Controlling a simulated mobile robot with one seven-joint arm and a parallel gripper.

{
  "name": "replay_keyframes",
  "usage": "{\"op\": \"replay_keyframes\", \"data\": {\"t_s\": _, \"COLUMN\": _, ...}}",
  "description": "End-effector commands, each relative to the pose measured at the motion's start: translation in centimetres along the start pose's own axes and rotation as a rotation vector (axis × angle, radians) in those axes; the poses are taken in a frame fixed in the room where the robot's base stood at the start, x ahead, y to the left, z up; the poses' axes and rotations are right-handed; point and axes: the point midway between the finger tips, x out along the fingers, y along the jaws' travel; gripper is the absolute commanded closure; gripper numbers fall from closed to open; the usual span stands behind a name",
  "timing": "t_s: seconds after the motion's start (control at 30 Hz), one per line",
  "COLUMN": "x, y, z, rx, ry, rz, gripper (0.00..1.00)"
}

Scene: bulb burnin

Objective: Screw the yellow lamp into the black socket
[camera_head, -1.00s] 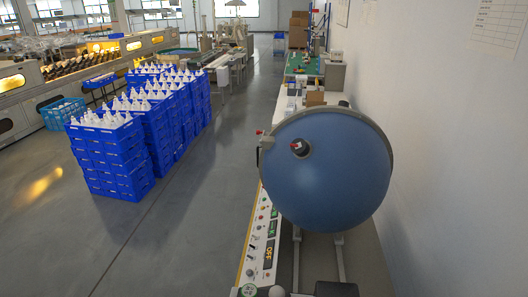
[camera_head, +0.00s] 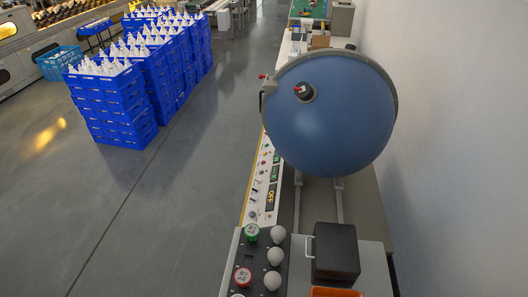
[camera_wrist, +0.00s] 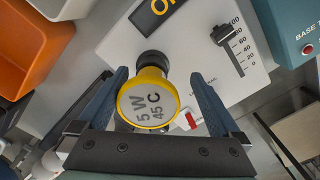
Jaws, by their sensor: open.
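The yellow lamp (camera_wrist: 150,103) shows in the wrist view, its round grey face marked "5 W 45 C" turned toward the camera. A black socket-like part (camera_wrist: 154,59) shows just behind its upper edge. I cannot tell whether the lamp sits in it, because the lamp hides the join. My gripper (camera_wrist: 158,76) is open, with one dark blue finger on each side of the lamp and a visible gap at each. I cannot pick out the yellow lamp, the black socket or my gripper in the head view.
The wrist view shows a slider scale (camera_wrist: 230,45), an orange bin (camera_wrist: 32,62) and a teal box (camera_wrist: 290,30) nearby. In the head view, a blue sphere (camera_head: 330,120), a black box (camera_head: 336,250) and white bulbs (camera_head: 274,256) occupy the bench.

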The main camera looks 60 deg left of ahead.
Motion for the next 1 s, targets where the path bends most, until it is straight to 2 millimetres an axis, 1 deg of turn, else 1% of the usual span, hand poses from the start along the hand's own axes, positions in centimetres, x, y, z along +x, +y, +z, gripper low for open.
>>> {"op": "replay_keyframes", "data": {"t_s": 0.03, "x": -0.2, "y": -0.8, "z": 0.1, "rx": -0.001, "ry": -0.003, "rz": -0.015, "gripper": 0.00}}
{"op": "replay_keyframes", "data": {"t_s": 0.17, "x": -1.6, "y": -0.7, "z": 0.1, "rx": 0.002, "ry": 0.000, "rz": -0.012, "gripper": 0.00}}
{"op": "replay_keyframes", "data": {"t_s": 0.7, "x": -9.9, "y": -0.2, "z": -0.1, "rx": -0.001, "ry": 0.005, "rz": 0.003, "gripper": 0.00}}
{"op": "replay_keyframes", "data": {"t_s": 0.83, "x": -11.3, "y": 0.0, "z": -0.1, "rx": -0.001, "ry": 0.005, "rz": 0.005, "gripper": 0.00}}
{"op": "replay_keyframes", "data": {"t_s": 1.0, "x": -12.2, "y": 0.0, "z": -0.1, "rx": 0.000, "ry": 0.004, "rz": 0.006, "gripper": 0.00}}
